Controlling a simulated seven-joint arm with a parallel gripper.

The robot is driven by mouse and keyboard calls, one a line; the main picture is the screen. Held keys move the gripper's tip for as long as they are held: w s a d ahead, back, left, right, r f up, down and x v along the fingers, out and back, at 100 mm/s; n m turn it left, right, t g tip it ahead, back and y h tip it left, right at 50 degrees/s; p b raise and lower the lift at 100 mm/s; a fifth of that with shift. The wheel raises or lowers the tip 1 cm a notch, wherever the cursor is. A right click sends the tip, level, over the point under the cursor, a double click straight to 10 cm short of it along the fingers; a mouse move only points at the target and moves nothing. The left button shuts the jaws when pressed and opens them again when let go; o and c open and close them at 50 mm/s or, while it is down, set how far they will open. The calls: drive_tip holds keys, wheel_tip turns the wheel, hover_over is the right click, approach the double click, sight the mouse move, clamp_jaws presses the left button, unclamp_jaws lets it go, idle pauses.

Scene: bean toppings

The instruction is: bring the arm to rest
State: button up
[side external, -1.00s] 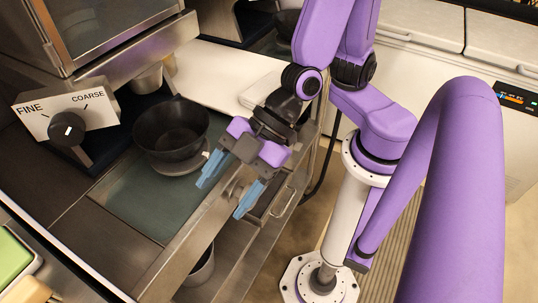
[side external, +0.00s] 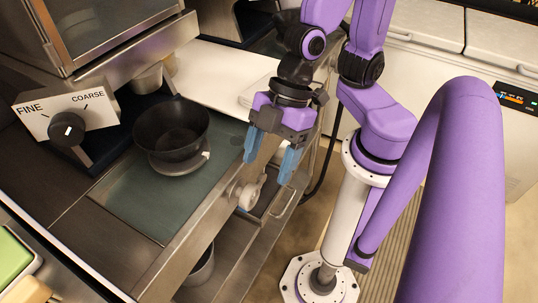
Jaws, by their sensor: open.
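My gripper (side external: 270,152) hangs in the side external view, pointing down, with its two blue fingers apart and nothing between them. It is to the right of the dark bowl (side external: 172,135) and apart from it, over the front edge of the counter and the open drawer area. My purple arm reaches in from the upper right.
The dark bowl sits on a round base on a green-grey mat (side external: 150,205). A grinder with a FINE/COARSE dial (side external: 67,129) stands at the left. An open drawer (side external: 262,190) lies below my gripper. A white board (side external: 262,92) lies behind it.

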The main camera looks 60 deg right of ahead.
drive_tip(key=d+r+m+h, duration=0.1)
drive_tip(key=d+m+h, duration=0.2)
drive_tip(key=d, duration=1)
drive_tip(key=shift+s+r+g+h, duration=0.3)
drive_tip(key=shift+s+r+h, duration=0.1)
drive_tip(key=shift+h, duration=0.5)
